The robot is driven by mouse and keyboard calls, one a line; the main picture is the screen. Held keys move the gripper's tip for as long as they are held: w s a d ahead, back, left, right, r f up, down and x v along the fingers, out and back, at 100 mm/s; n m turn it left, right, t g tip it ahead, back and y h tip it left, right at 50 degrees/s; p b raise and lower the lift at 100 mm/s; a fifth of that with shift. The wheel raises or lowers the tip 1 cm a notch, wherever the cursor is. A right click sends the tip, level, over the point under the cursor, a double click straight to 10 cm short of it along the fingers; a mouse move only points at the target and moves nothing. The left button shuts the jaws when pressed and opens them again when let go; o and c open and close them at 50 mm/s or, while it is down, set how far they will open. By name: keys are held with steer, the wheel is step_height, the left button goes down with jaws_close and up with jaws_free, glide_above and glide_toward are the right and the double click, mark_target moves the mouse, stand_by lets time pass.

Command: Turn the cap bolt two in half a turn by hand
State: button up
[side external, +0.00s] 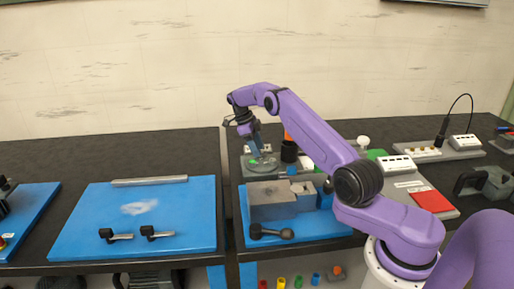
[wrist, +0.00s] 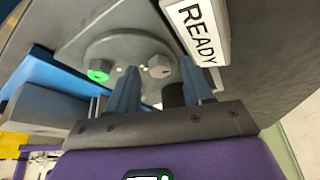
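A grey round flange (wrist: 125,45) on a plate shows in the wrist view. A grey hex-headed bolt (wrist: 160,67) stands on it, between the tips of my two blue fingers. My gripper (wrist: 158,66) is open, with a visible gap on each side of the bolt head. A second bolt head with a bright green face (wrist: 98,71) sits to the left, outside the fingers. No numbers show on the bolts. In the side view, my gripper (side external: 258,152) points down over the grey fixture (side external: 262,172), and the bolt at its tips is too small to make out.
A white READY sign (wrist: 196,27) stands close to the right finger. Grey blocks (side external: 272,205) on a blue board stand in front of the fixture, and a black cylinder (side external: 289,151) stands to its right. A mostly clear blue board (side external: 180,215) lies at left.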

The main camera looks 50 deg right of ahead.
steer(key=v, duration=0.7)
steer(key=shift+r, duration=0.15)
stand_by(0.7)
steer(key=shift+w+a, duration=0.1)
